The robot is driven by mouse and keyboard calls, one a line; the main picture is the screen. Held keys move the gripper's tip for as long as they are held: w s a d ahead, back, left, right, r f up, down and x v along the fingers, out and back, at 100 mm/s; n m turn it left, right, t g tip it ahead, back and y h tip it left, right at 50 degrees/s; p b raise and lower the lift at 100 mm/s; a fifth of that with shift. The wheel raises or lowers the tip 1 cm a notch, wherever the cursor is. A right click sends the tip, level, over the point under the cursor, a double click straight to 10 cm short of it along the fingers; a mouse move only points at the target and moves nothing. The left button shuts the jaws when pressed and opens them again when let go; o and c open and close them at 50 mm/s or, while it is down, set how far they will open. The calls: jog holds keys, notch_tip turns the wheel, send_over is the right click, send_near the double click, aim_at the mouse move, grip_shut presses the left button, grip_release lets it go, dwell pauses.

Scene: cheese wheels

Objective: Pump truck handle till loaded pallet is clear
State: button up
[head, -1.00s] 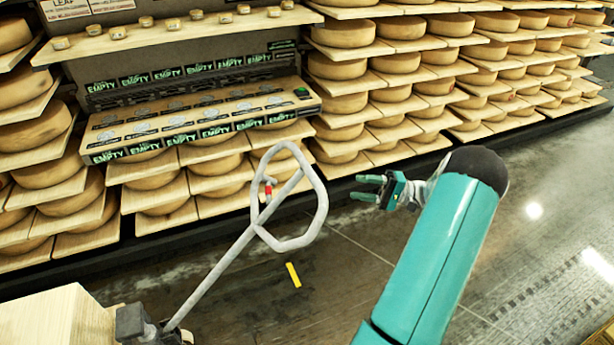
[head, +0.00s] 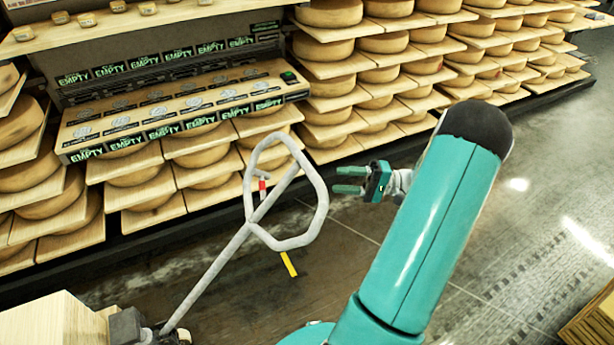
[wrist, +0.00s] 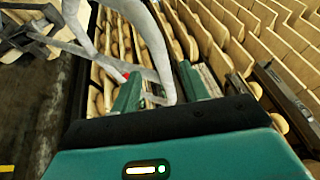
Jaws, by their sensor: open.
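The truck handle (head: 318,222) is a grey looped bar on a slanted shaft, with a small red lever inside the loop. Its shaft runs down left to a dark base (head: 135,328) at the picture's lower left. My gripper (head: 340,180) is open and empty, just right of the loop in the head view, its fingers pointing left toward it. In the wrist view the grey loop (wrist: 150,35) passes in front of and between my open fingers (wrist: 160,90); I cannot tell if they touch. The pallet and its load are not clearly visible; only a pale wooden block (head: 50,322) shows beside the base.
Shelves of cheese wheels (head: 400,45) line the back. A sloped rack with "EMPTY" labels (head: 180,110) stands behind the handle. A yellow floor mark (head: 289,263) lies below the loop. A wooden edge (head: 592,320) shows at lower right. Dark floor between is open.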

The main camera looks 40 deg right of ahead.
aim_at(310, 178)
jog(key=x, duration=0.9)
jog(key=shift+w+a, duration=0.2)
jog(key=shift+a, duration=0.1)
grip_shut()
